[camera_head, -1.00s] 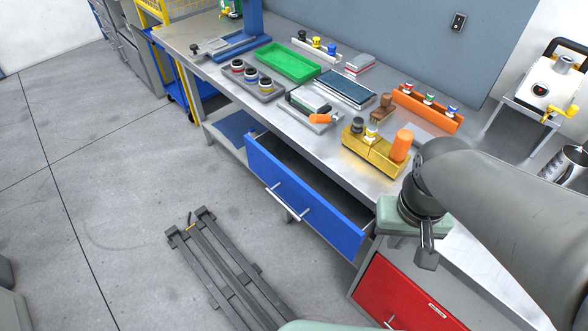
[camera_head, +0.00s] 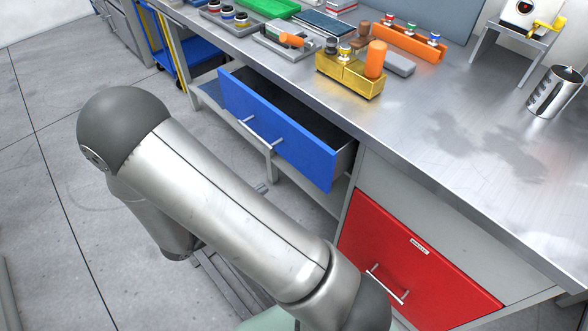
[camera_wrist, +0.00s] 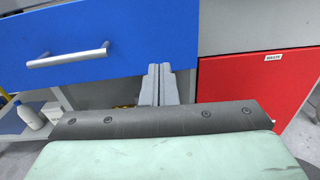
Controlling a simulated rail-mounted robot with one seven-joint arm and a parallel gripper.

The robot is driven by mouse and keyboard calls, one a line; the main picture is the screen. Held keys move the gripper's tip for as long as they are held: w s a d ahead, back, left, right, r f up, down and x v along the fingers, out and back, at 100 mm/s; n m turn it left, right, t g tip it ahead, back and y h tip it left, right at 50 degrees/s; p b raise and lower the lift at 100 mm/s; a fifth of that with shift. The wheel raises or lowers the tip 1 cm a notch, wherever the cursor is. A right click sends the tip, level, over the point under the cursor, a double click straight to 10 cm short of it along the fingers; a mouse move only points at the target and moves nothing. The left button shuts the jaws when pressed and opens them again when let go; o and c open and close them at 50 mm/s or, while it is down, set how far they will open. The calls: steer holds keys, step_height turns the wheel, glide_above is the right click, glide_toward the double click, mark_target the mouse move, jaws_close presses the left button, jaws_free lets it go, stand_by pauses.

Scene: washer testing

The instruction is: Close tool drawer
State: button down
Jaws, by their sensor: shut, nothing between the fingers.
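The blue tool drawer (camera_head: 275,128) is under the workbench and stands pulled out, with its dark inside showing from above. It has a silver bar handle (camera_head: 263,138). In the wrist view the blue drawer front (camera_wrist: 130,35) fills the upper left, with its handle (camera_wrist: 68,55) at left. My gripper (camera_wrist: 159,70) is shut and empty, its two fingers together at the lower edge of the drawer front near its right end. I cannot tell whether they touch it. In the head view my arm crosses in front of the drawer and the gripper is mostly hidden.
A red drawer (camera_head: 405,260), labelled and shut, is right of the blue one. The metal bench top (camera_head: 450,120) above holds a yellow block (camera_head: 348,80), an orange rack (camera_head: 410,42) and a steel cup (camera_head: 555,92). Open floor lies at left.

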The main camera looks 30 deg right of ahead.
steer(key=t, duration=0.1)
glide_toward(305, 157)
steer(key=shift+n, duration=0.4)
steer(key=x, duration=0.7)
steer(key=shift+f, duration=0.25)
